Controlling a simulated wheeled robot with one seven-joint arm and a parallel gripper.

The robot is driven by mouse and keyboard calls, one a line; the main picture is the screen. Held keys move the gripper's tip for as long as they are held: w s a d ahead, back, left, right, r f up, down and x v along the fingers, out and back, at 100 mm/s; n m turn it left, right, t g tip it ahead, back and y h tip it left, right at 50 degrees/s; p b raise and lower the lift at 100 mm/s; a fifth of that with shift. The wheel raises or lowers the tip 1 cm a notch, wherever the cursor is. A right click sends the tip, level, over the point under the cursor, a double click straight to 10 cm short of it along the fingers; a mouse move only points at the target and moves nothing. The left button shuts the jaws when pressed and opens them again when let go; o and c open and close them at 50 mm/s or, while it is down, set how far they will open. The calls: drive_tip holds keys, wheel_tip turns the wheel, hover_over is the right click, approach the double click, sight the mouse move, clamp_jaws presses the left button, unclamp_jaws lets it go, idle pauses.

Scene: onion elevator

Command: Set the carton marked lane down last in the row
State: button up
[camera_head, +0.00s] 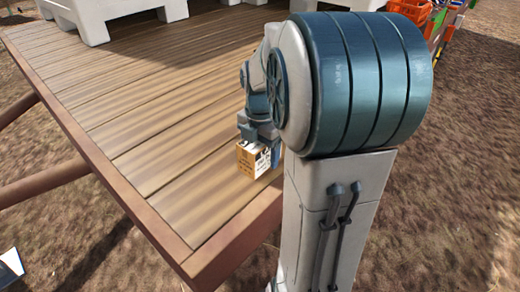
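A small tan carton (250,161) with a whitish top and dark print shows at the end of my arm, near the front right edge of the wooden platform (178,180). The print is too small to read, so I cannot tell if it says lane. My gripper (262,143) is right at the carton, with dark teal parts above it and along its right side. My arm hides much of the gripper, and I cannot tell whether it is closed on the carton. Whether the carton touches the boards is also unclear. No row of other cartons shows.
Large white bins (95,22) stand at the back of the platform. The boards left of the carton are bare. Brown ground lies beyond the platform edges. Orange and green crates (440,22) are at the upper right. A white object (11,265) shows at lower left.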

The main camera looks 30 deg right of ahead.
wheel_tip(320, 180, up, 12)
drive_tip(key=shift+r, duration=0.15)
idle(0.4)
idle(0.5)
